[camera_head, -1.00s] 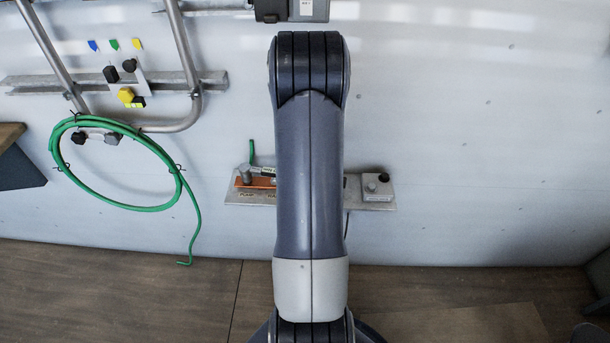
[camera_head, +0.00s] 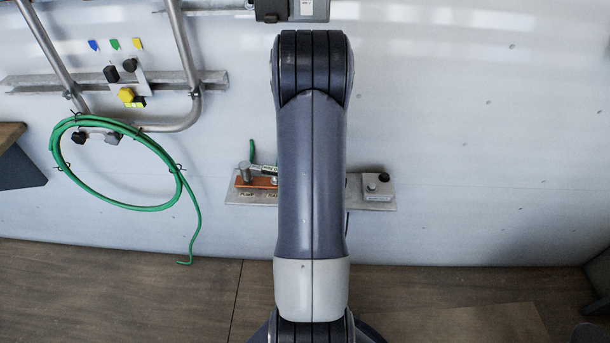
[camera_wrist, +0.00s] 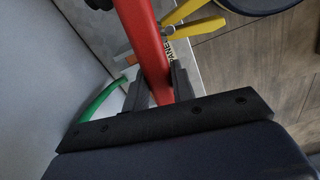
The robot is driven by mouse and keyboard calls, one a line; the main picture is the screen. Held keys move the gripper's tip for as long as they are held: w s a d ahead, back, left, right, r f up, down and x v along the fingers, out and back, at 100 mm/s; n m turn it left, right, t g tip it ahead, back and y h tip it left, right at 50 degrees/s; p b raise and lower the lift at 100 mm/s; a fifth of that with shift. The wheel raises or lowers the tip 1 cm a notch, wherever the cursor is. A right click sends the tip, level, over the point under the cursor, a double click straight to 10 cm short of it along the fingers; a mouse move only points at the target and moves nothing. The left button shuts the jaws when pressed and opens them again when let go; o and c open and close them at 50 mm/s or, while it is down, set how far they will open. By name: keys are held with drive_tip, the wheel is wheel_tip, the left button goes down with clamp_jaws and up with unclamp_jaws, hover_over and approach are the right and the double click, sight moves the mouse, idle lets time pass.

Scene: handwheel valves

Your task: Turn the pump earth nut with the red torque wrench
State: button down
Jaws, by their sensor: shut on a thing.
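The red torque wrench (camera_wrist: 144,35) runs down from the top of the wrist view into my gripper (camera_wrist: 155,85), whose two dark fingers are shut on its handle. The wrench's head is out of that view. In the head view my own arm covers the gripper and the wrench. A metal plate (camera_head: 232,198) low on the wall carries a stud (camera_head: 245,172) with an orange bar (camera_head: 264,183) at its left part. My arm hides the plate's middle. I cannot tell which fastening is the pump earth nut, or whether the wrench touches it.
A grey box (camera_head: 377,187) sits on the plate's right end. A green cable coil (camera_head: 78,190) hangs at left. Bare wall lies to the right.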

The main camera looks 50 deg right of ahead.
drive_tip(key=shift+r, duration=0.2)
drive_tip(key=shift+r+p, duration=0.35)
drive_tip(key=shift+r, duration=0.25)
idle(0.4)
drive_tip(key=shift+r+p, duration=1.7)
drive_tip(key=shift+r, duration=0.65)
